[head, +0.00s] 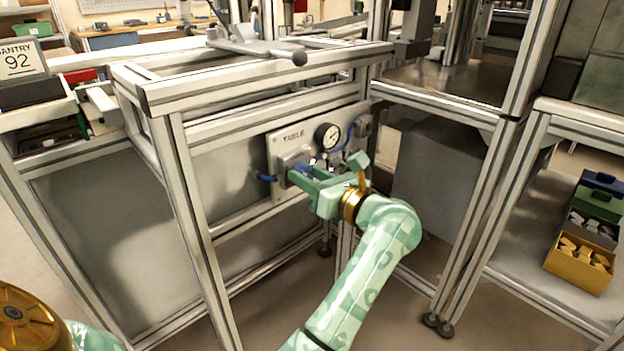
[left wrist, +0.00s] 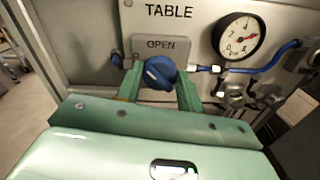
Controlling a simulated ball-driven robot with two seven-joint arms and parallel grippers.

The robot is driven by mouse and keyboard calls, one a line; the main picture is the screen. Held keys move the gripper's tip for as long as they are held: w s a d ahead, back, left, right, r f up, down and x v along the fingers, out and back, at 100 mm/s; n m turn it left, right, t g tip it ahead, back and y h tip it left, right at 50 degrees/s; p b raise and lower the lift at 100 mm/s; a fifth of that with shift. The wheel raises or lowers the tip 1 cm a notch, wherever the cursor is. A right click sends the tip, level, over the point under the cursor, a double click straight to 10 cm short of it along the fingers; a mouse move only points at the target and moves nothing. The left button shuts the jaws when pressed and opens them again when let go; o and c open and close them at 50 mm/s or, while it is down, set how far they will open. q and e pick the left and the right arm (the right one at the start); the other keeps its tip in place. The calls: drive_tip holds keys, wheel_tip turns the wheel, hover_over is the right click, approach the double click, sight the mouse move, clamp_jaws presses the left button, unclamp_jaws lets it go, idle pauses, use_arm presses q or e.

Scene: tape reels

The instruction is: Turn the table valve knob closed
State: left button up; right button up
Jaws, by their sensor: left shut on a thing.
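The blue valve knob (left wrist: 158,72) sits on a grey plate under the word OPEN (left wrist: 160,43), on the panel (left wrist: 75,18) marked TABLE. In the head view the knob (head: 303,169) shows only in part, behind my green fingers. My left gripper (left wrist: 158,84) has a finger on each side of the knob and is shut on it. In the head view the left gripper (head: 306,174) reaches the panel from the lower right. The knob's exact turn angle is hard to tell. My right gripper is not in view.
A pressure gauge (left wrist: 239,36) sits right of the knob, with blue hose (left wrist: 265,64) and fittings nearby. Aluminium frame posts (head: 190,215) stand left of my arm. A shelf (head: 530,235) with several bins is at the right.

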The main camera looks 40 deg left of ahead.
use_arm(q)
drive_tip(key=n+b, duration=0.4)
drive_tip(key=n, duration=0.5)
drive_tip(key=shift+f, duration=0.15)
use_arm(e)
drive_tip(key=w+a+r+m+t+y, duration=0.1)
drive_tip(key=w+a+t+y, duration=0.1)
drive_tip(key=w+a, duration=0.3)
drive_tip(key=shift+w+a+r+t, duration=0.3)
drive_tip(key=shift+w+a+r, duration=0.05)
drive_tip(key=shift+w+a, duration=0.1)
use_arm(q)
drive_tip(key=o, duration=1)
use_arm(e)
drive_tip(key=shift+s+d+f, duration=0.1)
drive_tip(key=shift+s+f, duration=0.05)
use_arm(q)
drive_tip(key=shift+d, duration=0.1)
